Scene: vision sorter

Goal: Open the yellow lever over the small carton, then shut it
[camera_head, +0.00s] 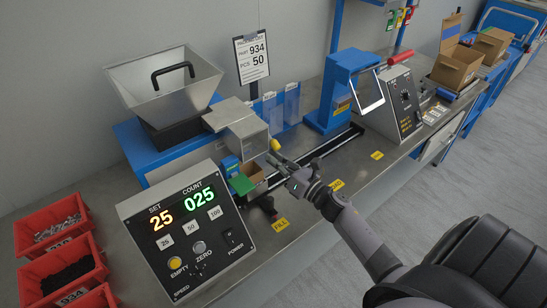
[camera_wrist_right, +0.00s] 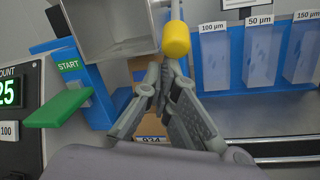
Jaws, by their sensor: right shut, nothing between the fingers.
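The yellow lever (camera_head: 275,145) sticks out beside the grey metal chute box (camera_head: 248,140). In the right wrist view the yellow lever (camera_wrist_right: 176,38) hangs just above my fingertips. The small carton (camera_head: 254,172) stands open below the chute box; in the wrist view it is mostly hidden behind my fingers, with a label edge (camera_wrist_right: 152,138) showing. My right gripper (camera_head: 275,162) is shut and empty, just below the lever and beside the carton; it also shows in the wrist view (camera_wrist_right: 164,82). I cannot tell whether its tips touch the lever. My left gripper is not in view.
A counter panel (camera_head: 190,232) reads SET 25, COUNT 025. A green START paddle (camera_head: 241,184) sits left of the carton. Bags (camera_head: 291,103) hang behind the lever. A blue press-like machine (camera_head: 345,90) stands to the right. Red bins (camera_head: 45,222) are at left.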

